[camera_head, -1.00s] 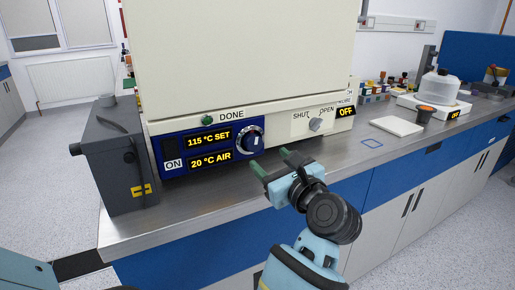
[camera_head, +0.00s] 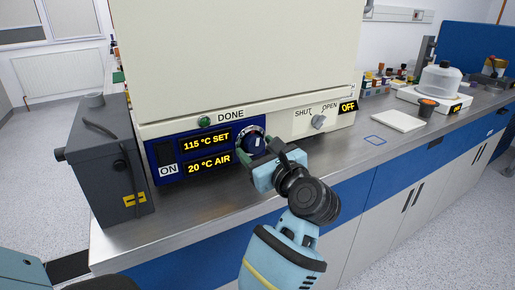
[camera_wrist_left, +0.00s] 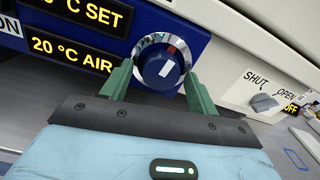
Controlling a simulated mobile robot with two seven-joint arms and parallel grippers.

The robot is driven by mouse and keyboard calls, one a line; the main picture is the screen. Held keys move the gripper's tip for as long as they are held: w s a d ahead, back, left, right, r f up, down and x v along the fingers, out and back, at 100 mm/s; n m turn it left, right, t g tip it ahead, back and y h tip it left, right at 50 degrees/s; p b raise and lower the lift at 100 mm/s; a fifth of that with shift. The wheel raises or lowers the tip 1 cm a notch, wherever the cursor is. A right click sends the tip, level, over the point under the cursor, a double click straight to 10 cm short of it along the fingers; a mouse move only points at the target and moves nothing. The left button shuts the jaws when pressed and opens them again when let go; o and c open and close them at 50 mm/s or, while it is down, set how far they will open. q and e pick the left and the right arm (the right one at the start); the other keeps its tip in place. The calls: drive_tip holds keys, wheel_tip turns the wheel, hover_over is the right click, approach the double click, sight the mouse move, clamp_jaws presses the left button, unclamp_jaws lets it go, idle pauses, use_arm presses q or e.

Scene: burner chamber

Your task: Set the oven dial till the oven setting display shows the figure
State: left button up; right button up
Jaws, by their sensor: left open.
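The oven dial (camera_head: 254,140) is a round blue knob with a white mark inside a silver ring, on the oven's blue panel. It also shows in the left wrist view (camera_wrist_left: 163,68). The oven setting display (camera_head: 206,143) reads "115 °C SET", and the air display (camera_head: 208,163) below it reads "20 °C AIR". My left gripper (camera_head: 258,150) is open, its two green fingers on either side of the dial's lower part. In the left wrist view its fingertips (camera_wrist_left: 156,78) flank the knob; contact cannot be told. My right gripper is not in view.
A grey box (camera_head: 110,165) stands left of the oven (camera_head: 235,60). The shut/open knob (camera_head: 318,121) and an "OFF" display (camera_head: 348,107) are to the dial's right. A white pad (camera_head: 399,121) and a scale (camera_head: 436,98) lie farther right. The steel bench (camera_head: 345,152) is clear in front.

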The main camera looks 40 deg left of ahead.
use_arm(q)
drive_tip(key=c, duration=1)
drive_tip(key=shift+m+p, duration=0.7)
drive_tip(key=shift+p, duration=0.05)
drive_tip(key=o, duration=1)
